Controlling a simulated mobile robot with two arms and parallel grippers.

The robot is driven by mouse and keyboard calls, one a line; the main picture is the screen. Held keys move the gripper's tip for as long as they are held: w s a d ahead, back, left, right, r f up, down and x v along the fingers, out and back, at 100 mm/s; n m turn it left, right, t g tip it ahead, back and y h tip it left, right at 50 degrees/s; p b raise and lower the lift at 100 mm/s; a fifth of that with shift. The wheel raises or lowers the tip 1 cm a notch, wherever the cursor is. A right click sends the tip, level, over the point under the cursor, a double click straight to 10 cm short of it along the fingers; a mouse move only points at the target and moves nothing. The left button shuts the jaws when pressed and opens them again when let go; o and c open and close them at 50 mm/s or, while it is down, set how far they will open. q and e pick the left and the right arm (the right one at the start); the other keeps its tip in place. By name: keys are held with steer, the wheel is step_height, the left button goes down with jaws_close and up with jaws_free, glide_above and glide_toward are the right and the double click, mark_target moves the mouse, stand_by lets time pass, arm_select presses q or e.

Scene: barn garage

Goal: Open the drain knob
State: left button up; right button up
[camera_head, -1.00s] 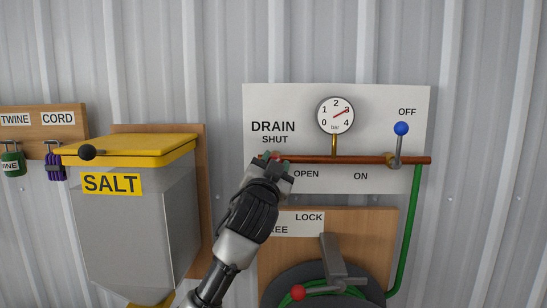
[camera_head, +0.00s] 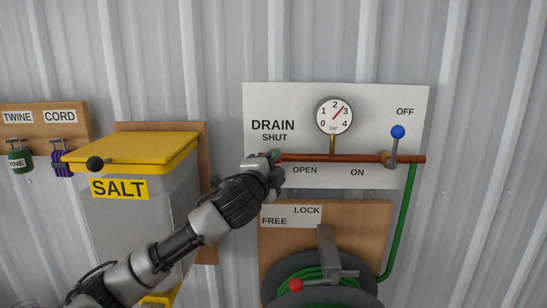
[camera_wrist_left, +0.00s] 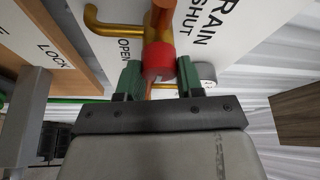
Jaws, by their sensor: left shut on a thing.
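The red drain knob (camera_wrist_left: 158,60) sits at the left end of the copper pipe (camera_head: 340,158), beside the words DRAIN, SHUT and OPEN on a white panel (camera_head: 380,105). My left gripper (camera_head: 272,158) is at that pipe end and hides the knob in the head view. In the left wrist view its green fingers (camera_wrist_left: 159,77) are on either side of the knob, shut on it. A short pale mark shows on the knob's face. A bent brass spout (camera_wrist_left: 100,22) shows beside the OPEN label. My right gripper is not in view.
A pressure gauge (camera_head: 334,116) stands above the pipe, its needle between 2 and 3. A blue-tipped lever (camera_head: 397,132) is at the right. A hose reel (camera_head: 370,270) is below, and a salt bin (camera_head: 135,225) stands left, close to my arm.

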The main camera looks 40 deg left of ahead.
arm_select(q)
steer(key=shift+m+p, duration=0.3)
steer(key=shift+m, duration=0.2)
steer(key=o, duration=0.9)
steer(key=b+v, duration=0.6)
steer(key=v, duration=0.4)
steer(key=shift+s+d, duration=0.1)
steer(key=shift+s, duration=0.3)
